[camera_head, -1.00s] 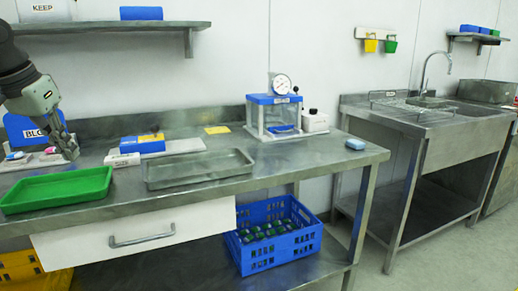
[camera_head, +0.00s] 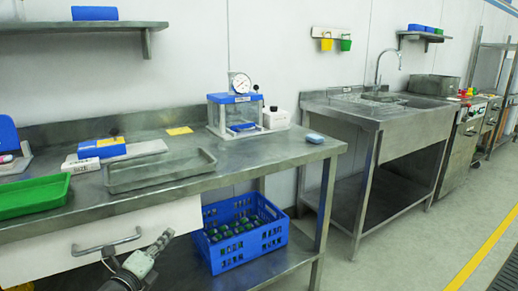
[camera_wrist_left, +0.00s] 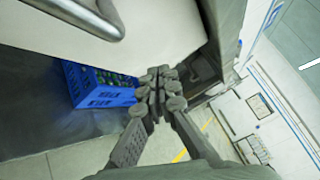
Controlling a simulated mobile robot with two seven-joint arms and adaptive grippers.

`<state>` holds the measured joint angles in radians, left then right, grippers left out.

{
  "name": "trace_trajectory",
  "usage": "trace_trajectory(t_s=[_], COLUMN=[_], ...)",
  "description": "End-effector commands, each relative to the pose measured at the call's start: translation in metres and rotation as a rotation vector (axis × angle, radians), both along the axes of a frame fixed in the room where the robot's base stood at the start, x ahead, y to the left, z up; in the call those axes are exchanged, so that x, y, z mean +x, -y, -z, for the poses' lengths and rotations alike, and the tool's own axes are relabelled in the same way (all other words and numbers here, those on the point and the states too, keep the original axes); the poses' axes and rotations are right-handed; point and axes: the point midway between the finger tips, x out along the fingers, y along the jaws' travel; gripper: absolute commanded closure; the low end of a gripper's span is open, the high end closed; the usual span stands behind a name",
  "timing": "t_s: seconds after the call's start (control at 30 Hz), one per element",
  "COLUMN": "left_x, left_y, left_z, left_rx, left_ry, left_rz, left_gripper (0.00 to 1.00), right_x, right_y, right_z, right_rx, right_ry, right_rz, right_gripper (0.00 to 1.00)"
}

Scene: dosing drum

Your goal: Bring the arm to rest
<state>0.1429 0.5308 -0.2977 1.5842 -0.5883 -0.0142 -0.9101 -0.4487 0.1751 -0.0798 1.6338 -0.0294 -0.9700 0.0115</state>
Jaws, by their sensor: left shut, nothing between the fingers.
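My left gripper (camera_head: 163,239) is low in front of the workbench in the head view, just below the right end of the drawer handle (camera_head: 108,245). I cannot tell from the head view whether it touches the drawer front. In the left wrist view the left gripper (camera_wrist_left: 160,90) has its fingers together, with nothing between them. The drawer front (camera_wrist_left: 150,40) and its handle (camera_wrist_left: 80,12) are close by, at the upper left of that view. My right gripper is in neither view.
A blue crate (camera_head: 245,254) of green items sits on the lower shelf, also in the wrist view (camera_wrist_left: 100,100). On the bench are a green tray (camera_head: 35,205), a metal tray (camera_head: 160,183) and a gauge chamber (camera_head: 238,125). Open floor (camera_head: 400,250) lies to the right.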

Motion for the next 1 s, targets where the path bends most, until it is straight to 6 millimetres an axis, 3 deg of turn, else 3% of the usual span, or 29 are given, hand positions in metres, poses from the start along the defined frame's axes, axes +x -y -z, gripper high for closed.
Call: trace_trajectory(t_s=[0.03, 0.2, 0.37, 0.5, 0.6, 0.7, 0.8, 0.9, 1.0], left_x=[-0.014, -0.071, -0.148, -0.23, -0.291, -0.344, -0.382, -0.404, -0.412], left_y=[-0.01, -0.041, -0.054, -0.054, -0.048, -0.04, -0.033, -0.028, -0.026], left_z=[0.041, 0.154, 0.249, 0.318, 0.357, 0.383, 0.398, 0.405, 0.407], left_rx=[-0.136, -0.53, -0.829, -1.049, -1.177, -1.271, -1.331, -1.363, -1.374], left_ry=[-0.108, -0.402, -0.627, -0.794, -0.889, -0.959, -1.002, -1.024, -1.032], left_rz=[-0.08, -0.359, -0.639, -0.902, -1.092, -1.258, -1.381, -1.454, -1.482], left_gripper=[1.0, 1.0, 1.0, 1.0, 1.0, 1.0, 1.0, 1.0, 1.0], right_x=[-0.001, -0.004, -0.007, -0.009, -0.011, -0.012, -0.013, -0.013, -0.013], right_y=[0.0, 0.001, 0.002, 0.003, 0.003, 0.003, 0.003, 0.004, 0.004], right_z=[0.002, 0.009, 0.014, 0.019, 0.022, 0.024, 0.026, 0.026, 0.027], right_rx=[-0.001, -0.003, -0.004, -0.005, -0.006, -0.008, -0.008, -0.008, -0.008], right_ry=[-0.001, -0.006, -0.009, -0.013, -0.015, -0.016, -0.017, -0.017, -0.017], right_rz=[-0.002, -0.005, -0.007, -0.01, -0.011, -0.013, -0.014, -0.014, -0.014], right_gripper=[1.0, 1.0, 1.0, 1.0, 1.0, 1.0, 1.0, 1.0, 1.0])
